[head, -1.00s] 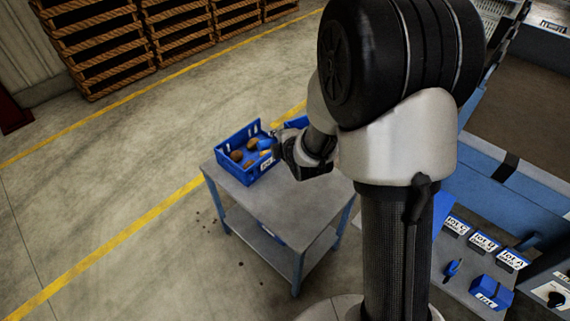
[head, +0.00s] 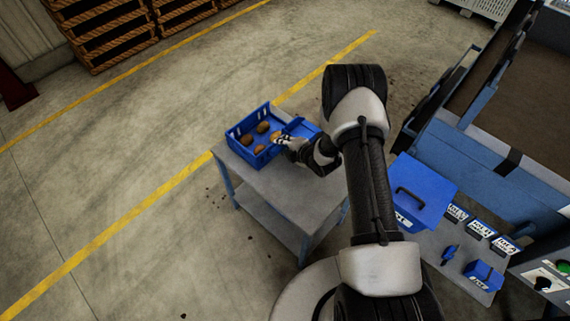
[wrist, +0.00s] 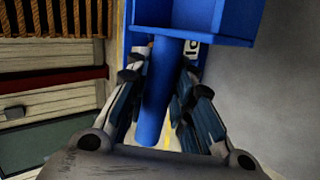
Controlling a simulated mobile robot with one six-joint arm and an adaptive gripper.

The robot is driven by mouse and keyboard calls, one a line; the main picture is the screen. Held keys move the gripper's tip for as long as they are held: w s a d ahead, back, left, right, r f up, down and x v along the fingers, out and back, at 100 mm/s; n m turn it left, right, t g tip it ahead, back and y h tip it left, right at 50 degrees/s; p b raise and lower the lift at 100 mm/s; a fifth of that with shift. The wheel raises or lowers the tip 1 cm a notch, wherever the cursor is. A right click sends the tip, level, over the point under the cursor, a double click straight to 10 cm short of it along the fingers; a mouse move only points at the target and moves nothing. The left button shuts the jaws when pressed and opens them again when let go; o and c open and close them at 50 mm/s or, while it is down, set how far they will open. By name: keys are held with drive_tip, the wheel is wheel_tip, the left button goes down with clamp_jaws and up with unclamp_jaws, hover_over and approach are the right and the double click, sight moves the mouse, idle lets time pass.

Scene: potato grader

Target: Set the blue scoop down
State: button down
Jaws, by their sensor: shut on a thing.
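The blue scoop (wrist: 195,18) fills the top of the wrist view, its handle (wrist: 160,90) running down between the two fingers of my gripper (wrist: 162,68). The fingers close in on the handle from both sides. In the head view my gripper (head: 284,142) is at the right side of a blue crate (head: 262,160) on a small grey table. A blue shape (head: 304,127) shows just behind my gripper there; I cannot tell whether it is the scoop or another container.
The crate holds several potatoes (head: 262,127). The grey table (head: 290,195) has bare top in front of the crate. At right, a lidded blue box (head: 420,190), label signs and a small blue box (head: 484,274) stand on a grey surface beside the grader.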

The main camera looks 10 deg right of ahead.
wheel_tip(320, 180, down, 12)
drive_tip(key=b, duration=0.3)
drive_tip(key=shift+w, duration=0.1)
drive_tip(key=shift+f, duration=0.15)
drive_tip(key=shift+f, duration=0.15)
drive_tip(key=c, duration=1.4)
unclamp_jaws()
